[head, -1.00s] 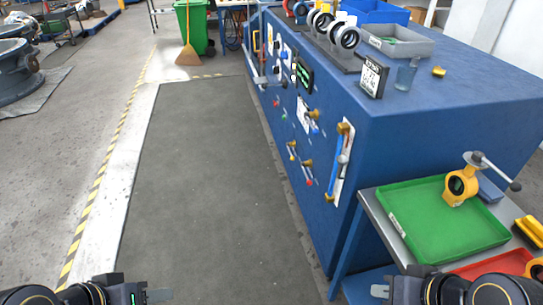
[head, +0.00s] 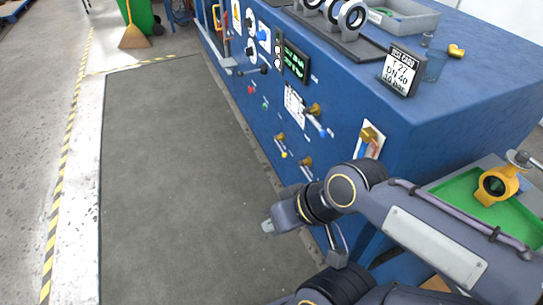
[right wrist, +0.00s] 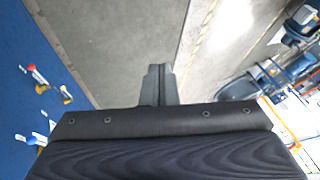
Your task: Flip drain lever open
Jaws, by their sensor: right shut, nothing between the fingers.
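My right gripper (head: 268,226) is shut and empty, out over the floor left of the bench front. My left gripper is not in view.
A green tray (head: 462,190) with a yellow valve (head: 497,185) is at the right. The grey floor mat (head: 165,165) is clear.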

